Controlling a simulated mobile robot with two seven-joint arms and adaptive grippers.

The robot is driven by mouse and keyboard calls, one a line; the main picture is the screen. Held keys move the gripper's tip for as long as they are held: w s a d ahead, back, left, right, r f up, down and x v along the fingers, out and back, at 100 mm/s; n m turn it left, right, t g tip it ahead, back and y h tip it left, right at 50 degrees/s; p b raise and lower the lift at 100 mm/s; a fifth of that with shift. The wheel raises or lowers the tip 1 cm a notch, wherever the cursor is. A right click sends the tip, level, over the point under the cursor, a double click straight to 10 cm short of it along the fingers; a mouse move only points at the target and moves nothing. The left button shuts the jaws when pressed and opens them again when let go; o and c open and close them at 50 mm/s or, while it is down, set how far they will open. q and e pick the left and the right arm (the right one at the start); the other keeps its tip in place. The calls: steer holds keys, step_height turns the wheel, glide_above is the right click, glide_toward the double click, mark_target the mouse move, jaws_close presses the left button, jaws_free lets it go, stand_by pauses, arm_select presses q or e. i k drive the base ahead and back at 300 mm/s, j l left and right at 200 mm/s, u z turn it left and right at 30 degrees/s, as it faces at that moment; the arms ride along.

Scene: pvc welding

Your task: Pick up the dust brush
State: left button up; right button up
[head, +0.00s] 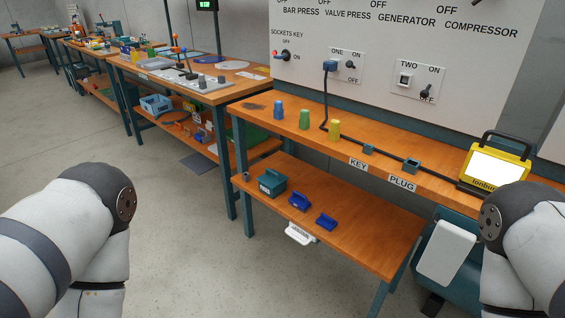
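I cannot pick out a dust brush with certainty in the head view. A small white object (300,234) shows low down at the front edge of the near bench's lower shelf, too small to identify. A dark smudge (256,106) lies on the left end of the near bench top (285,96). Only links of my two arms show, at the lower left and lower right. Neither gripper is in the picture, so what they hold is hidden.
Blue, green and yellow blocks (334,129) and a yellow work light (495,165) stand on the near bench. Its lower shelf (345,245) holds a teal box (271,183) and blue items (299,201). More cluttered benches (150,65) run left. The grey floor (170,220) between is open.

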mark_target(299, 201)
steer(key=i+j+z, duration=0.2)
steer(key=i, duration=0.25)
steer(key=i+z, duration=0.2)
steer(key=i, duration=0.2)
steer(key=i+j+z, duration=0.2)
steer(key=i, duration=0.25)
steer(key=j, duration=0.1)
